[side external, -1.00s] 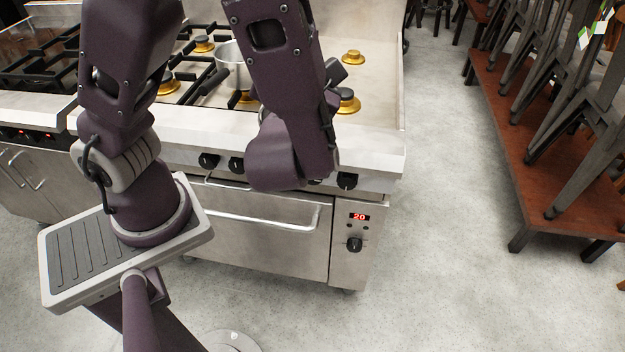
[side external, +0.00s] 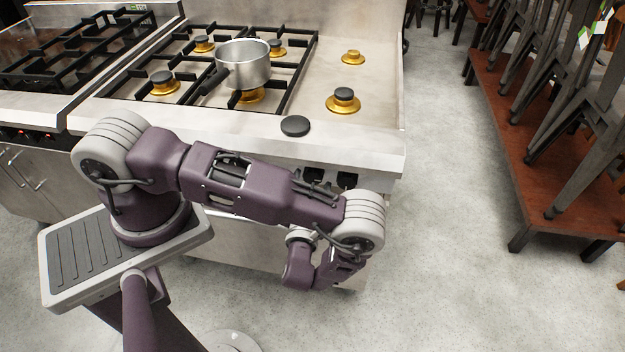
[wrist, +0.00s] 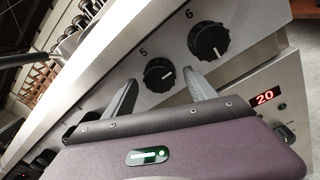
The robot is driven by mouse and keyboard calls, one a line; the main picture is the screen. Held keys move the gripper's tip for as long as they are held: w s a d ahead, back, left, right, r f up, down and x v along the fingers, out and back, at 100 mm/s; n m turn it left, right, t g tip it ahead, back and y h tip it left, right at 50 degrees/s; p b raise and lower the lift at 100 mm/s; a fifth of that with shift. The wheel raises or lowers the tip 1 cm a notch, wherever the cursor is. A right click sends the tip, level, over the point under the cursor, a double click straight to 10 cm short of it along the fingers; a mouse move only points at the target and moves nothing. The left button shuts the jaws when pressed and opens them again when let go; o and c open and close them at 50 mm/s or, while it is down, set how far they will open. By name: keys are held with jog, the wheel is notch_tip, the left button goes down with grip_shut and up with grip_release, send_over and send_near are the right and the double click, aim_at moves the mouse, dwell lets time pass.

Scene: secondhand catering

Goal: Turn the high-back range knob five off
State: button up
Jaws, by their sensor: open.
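Knob five (wrist: 158,75) is a round black knob on the steel front panel, under a printed "5" in the wrist view. A pale mark shows on its right side; I cannot tell what setting it means. My gripper (wrist: 160,78) is open, its two grey fingers reaching toward knob five, one on each side. I cannot tell whether they touch it. Knob six (wrist: 208,40) is up and to the right, with its pale mark near its lower edge. In the side external view two black knobs show above my arm, at the right end of the range (side external: 385,150); my fingers are hard to make out there.
A steel pot (side external: 243,66) stands on a burner. A loose black disc (side external: 295,126) lies on the range's front ledge. A red display (wrist: 265,96) reads 20, with another knob (wrist: 285,134) below it. Stacked chairs on a platform (side external: 540,150) stand right; floor between is clear.

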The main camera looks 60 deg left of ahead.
jog(key=shift+x, duration=0.9)
jog(key=c, duration=1.4)
jog(key=shift+n, duration=0.3)
jog(key=n, duration=0.4)
jog(key=shift+d, duration=0.1)
jog(key=n, duration=0.4)
jog(key=shift+r+n+h, duration=0.1)
jog(key=shift+n+h, duration=0.3)
jog(key=n, duration=0.4)
jog(key=shift+s, duration=0.1)
jog(key=shift+n+h, duration=0.3)
jog(key=shift+n, duration=1.5)
